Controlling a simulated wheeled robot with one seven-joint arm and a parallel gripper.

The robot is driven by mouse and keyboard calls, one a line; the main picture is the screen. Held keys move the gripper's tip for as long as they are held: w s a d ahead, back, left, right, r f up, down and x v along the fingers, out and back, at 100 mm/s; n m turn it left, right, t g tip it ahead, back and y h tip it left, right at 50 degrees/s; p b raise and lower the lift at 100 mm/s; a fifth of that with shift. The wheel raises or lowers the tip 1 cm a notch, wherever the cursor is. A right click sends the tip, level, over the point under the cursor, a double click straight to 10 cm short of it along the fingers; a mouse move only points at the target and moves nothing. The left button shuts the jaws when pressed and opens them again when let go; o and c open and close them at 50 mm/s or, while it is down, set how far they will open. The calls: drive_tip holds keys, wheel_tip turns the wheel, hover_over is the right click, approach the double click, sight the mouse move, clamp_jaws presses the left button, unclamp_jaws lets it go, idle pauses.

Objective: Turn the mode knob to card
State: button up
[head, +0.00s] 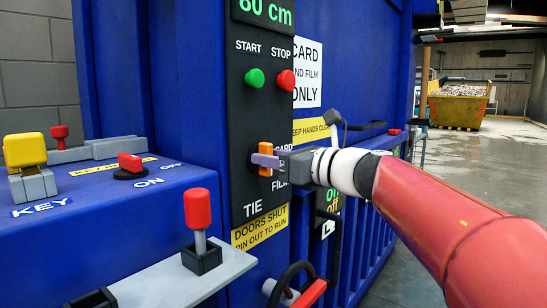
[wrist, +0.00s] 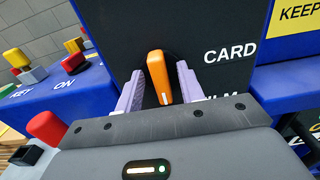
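The orange mode knob (wrist: 158,75) is on the black control panel, upright and slightly tilted in the wrist view. A small white mark shows at its lower end, nearer the partly hidden word FILM (wrist: 222,97) than the word CARD (wrist: 231,53) at upper right. My gripper (wrist: 160,88) has its two purple fingers on either side of the knob, with narrow dark gaps between. It looks open around the knob, not clamped. In the head view my gripper (head: 266,160) reaches in from the right and covers part of the knob (head: 265,148) and the labels.
The green start button (head: 255,78) and red stop button (head: 286,80) are above the knob. A red-topped lever (head: 197,208), a yellow key block (head: 25,150) and a red on/off switch (head: 130,162) are to the left. A red-handled piece (head: 308,294) is below.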

clamp_jaws()
drive_tip(key=shift+f+n+b, duration=0.1)
drive_tip(key=shift+n+b, duration=0.3)
drive_tip(key=n+b, duration=0.4)
drive_tip(key=n, duration=0.1)
drive_tip(key=n+b, duration=0.4)
drive_tip(key=n, duration=0.2)
drive_tip(key=n+b, duration=0.4)
drive_tip(key=n, duration=0.2)
drive_tip(key=shift+s+a+f, duration=0.2)
drive_tip(key=shift+s+f, duration=0.05)
drive_tip(key=shift+f, duration=0.1)
idle(0.4)
